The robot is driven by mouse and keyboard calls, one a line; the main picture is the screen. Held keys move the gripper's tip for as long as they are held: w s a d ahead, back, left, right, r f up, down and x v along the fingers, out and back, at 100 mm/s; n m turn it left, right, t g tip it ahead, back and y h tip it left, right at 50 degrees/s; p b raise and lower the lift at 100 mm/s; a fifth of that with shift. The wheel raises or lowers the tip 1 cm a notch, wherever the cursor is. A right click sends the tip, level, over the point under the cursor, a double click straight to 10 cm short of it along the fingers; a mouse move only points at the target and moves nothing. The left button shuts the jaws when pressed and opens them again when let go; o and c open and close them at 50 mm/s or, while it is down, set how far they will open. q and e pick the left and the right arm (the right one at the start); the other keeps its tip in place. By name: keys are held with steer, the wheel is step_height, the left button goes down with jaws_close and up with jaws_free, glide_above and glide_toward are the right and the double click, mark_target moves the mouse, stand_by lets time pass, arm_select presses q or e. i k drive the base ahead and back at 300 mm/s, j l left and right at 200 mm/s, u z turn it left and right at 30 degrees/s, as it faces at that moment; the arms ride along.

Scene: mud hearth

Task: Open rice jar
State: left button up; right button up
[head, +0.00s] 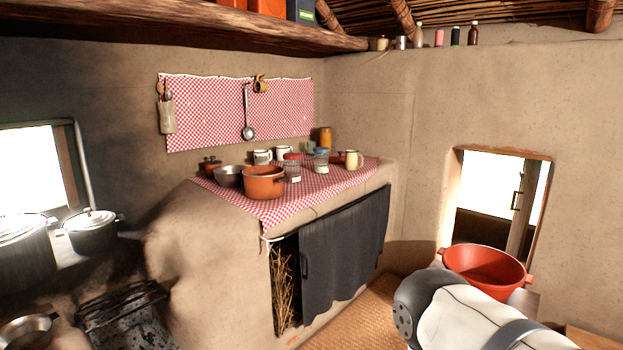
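Two clear jars stand close together on the checked cloth of the mud counter (312,196). One jar has a red lid (292,157) and a pale label low on its front. The other jar has a blue lid (321,151) and pale contents, and stands a little farther back to the right. Both lids look to be on. I cannot tell for sure which jar holds rice. Part of my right arm shows at the lower right, well away from the jars. Neither of my grippers is in view.
An orange pot (263,184) and a grey bowl (228,176) stand left of the jars. A cream mug (354,160) stands to their right. A dark curtain (345,250) hangs below the counter edge. A red basin (484,268) sits near my arm at right.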

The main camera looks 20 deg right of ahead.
mark_target(321, 164)
steer(key=i+l, duration=0.1)
steer(key=l, duration=0.3)
steer(key=i+l, duration=0.15)
steer(key=l, duration=0.3)
steer(key=i+l, duration=0.1)
steer(key=l, duration=0.3)
steer(key=i+l, duration=0.1)
steer(key=l, duration=0.35)
steer(key=i+l, duration=0.15)
steer(key=l, duration=0.25)
steer(key=i+l, duration=0.1)
steer(key=l, duration=0.35)
steer(key=i+l+u, duration=0.15)
steer(key=i+l, duration=0.4)
steer(key=i+l+u, duration=0.2)
steer(key=i+l, duration=0.45)
steer(key=i+l+u, duration=0.15)
steer(key=i+l, duration=0.4)
steer(key=l, duration=0.2)
